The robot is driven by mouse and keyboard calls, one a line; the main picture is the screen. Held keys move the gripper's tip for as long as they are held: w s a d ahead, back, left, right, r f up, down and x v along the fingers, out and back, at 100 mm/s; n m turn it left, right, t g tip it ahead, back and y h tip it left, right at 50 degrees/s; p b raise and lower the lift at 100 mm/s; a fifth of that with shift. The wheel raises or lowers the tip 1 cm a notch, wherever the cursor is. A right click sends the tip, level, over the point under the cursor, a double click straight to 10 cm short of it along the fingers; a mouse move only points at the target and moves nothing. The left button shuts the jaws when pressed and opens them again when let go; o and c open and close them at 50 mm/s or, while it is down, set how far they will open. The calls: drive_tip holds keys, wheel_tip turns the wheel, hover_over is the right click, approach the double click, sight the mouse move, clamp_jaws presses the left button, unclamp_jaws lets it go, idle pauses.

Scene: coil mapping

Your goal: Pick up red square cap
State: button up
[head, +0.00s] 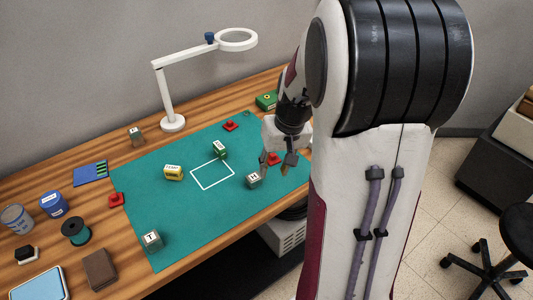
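Several small red pieces are in the head view. One red cap (274,159) shows between the fingers of my gripper (275,167), near the right side of the green mat (200,215). A second red piece (230,126) lies at the mat's far edge. A third red piece (117,200) lies at its left edge. They are too small to tell exactly which is square. My gripper points down with its fingers spread apart. I cannot tell whether it touches the red cap, and my arm hides part of the mat's right side.
A grey lettered block (253,180) stands close to the left of my gripper. A white magnifier lamp (172,123) stands behind. The mat's front middle is clear.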

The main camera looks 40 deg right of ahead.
sight(273, 155)
drive_tip(key=shift+n+t, duration=0.3)
drive_tip(key=shift+t, duration=0.1)
drive_tip(key=w+d+f, duration=0.1)
drive_tip(key=w+d, duration=0.1)
drive_tip(key=d, duration=0.1)
drive_tip(key=w+d+f, duration=0.1)
drive_tip(key=w+d, duration=0.1)
drive_tip(key=shift+f, duration=0.3)
drive_tip(key=shift+w+d+r+n+t+h, duration=0.15)
drive_tip(key=shift+w+d+r+n+t, duration=0.2)
drive_tip(key=shift+w, duration=0.3)
drive_tip(key=shift+w+d+r+n+t+h, duration=0.1)
drive_tip(key=shift+w+d+r+n+h, duration=0.15)
drive_tip(key=shift+w+d+n, duration=0.35)
drive_tip(key=shift+w+d+r+n+t+h, duration=0.15)
drive_tip(key=shift+w+d+r+t, duration=0.15)
drive_tip(key=shift+w, duration=0.45)
drive_tip(key=shift+f, duration=0.1)
drive_tip(key=shift+x, duration=1.2)
drive_tip(key=shift+f, duration=0.1)
drive_tip(key=shift+x, duration=2.55)
drive_tip(key=shift+d, duration=0.15)
clamp_jaws()
